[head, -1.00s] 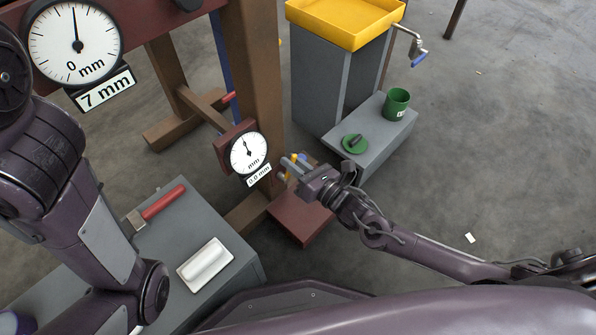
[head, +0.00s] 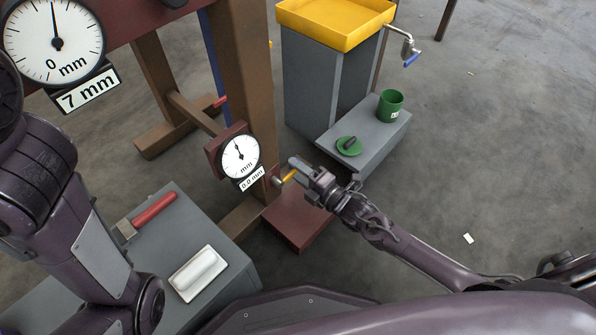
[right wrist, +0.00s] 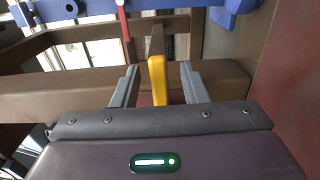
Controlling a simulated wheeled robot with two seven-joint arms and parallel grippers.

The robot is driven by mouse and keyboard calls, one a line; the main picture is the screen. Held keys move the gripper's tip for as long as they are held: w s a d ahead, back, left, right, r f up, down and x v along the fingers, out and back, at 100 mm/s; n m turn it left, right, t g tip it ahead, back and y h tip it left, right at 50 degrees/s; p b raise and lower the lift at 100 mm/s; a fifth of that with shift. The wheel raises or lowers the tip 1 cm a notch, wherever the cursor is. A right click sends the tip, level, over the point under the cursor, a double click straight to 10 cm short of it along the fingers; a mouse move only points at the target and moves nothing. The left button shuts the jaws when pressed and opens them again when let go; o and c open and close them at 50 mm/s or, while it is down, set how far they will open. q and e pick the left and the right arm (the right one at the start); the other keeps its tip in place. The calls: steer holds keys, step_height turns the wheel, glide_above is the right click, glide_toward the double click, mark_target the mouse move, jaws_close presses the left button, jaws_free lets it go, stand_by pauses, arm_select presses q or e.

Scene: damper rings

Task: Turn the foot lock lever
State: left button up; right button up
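The foot lock lever shows as a small yellow handle (head: 290,176) at the foot of the brown post, above a dark red base block (head: 298,218). My right gripper (head: 294,168) is at the lever. In the right wrist view the yellow lever (right wrist: 158,80) stands between the two grey fingers of my right gripper (right wrist: 160,75). The fingers are apart, with a gap visible on each side of the lever. The lever's pivot is mostly hidden. My left arm enters from the left, but its gripper is out of view.
A small dial (head: 240,157) labelled 0.0 mm sits on the post close to my right gripper. A large dial (head: 54,42) reads 7 mm. A grey bench holds a red-handled tool (head: 153,211) and a white block (head: 199,273). A green cup (head: 390,106) stands on a grey step.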

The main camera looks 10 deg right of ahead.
steer(key=shift+s+d, duration=0.1)
steer(key=shift+p+v, duration=0.55)
steer(key=shift+v, duration=0.3)
steer(key=shift+p+v, duration=1.5)
steer(key=shift+v, duration=1.5)
